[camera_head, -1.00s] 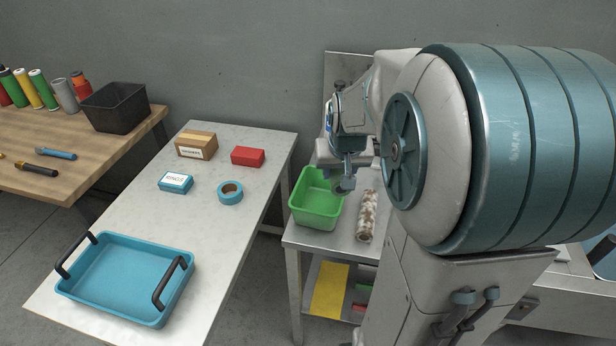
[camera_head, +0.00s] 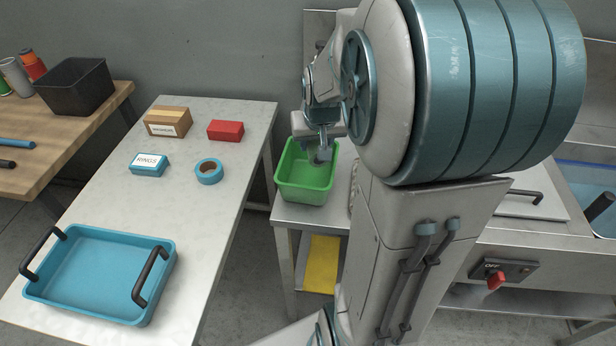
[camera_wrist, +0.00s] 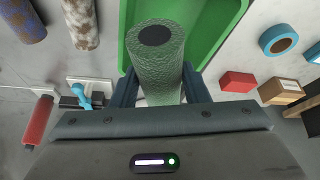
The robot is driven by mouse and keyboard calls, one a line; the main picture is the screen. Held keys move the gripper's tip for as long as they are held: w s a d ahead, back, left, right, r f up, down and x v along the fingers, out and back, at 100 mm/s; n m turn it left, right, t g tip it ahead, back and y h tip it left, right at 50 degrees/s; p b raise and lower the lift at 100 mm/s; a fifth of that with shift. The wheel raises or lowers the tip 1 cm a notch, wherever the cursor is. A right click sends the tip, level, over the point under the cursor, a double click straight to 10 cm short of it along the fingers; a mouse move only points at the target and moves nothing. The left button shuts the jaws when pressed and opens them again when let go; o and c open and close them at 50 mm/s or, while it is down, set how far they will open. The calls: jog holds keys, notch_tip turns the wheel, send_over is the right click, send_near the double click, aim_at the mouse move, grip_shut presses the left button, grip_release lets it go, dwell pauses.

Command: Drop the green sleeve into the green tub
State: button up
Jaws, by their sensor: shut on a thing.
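In the wrist view my gripper (camera_wrist: 160,95) is shut on the green sleeve (camera_wrist: 158,62), a textured pale-green roll with a dark round end. The green tub (camera_wrist: 215,20) is partly behind the sleeve there, its rim at the top of the picture. In the head view the green tub (camera_head: 305,190) stands on a small metal table, and my gripper (camera_head: 320,155) is over its right part, pointing down. The sleeve is hard to make out in the head view, and I cannot tell its height over the tub.
A pale table at left holds a blue handled tray (camera_head: 90,275), blue tape ring (camera_head: 209,171), red box (camera_head: 225,130), cardboard box (camera_head: 168,122) and RINGS box (camera_head: 150,163). A black bin (camera_head: 75,88) is farther left. In the wrist view a speckled roll (camera_wrist: 80,22) lies near the tub.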

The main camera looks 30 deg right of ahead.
jog(key=shift+f, duration=0.1)
jog(key=o, duration=1.1)
jog(key=v, duration=1.4)
jog(key=shift+f, duration=0.1)
jog(key=s+a+f+n, duration=0.1)
jog(key=s+a+f, duration=0.2)
jog(key=s+a+f+n+g+y, duration=0.1)
jog(key=s+a+f, duration=0.2)
jog(key=s+a, duration=0.1)
jog(key=s+a+f+n, duration=0.1)
jog(key=s+a+f, duration=0.2)
jog(key=a, duration=0.1)
jog(key=shift+s+f+g, duration=0.3)
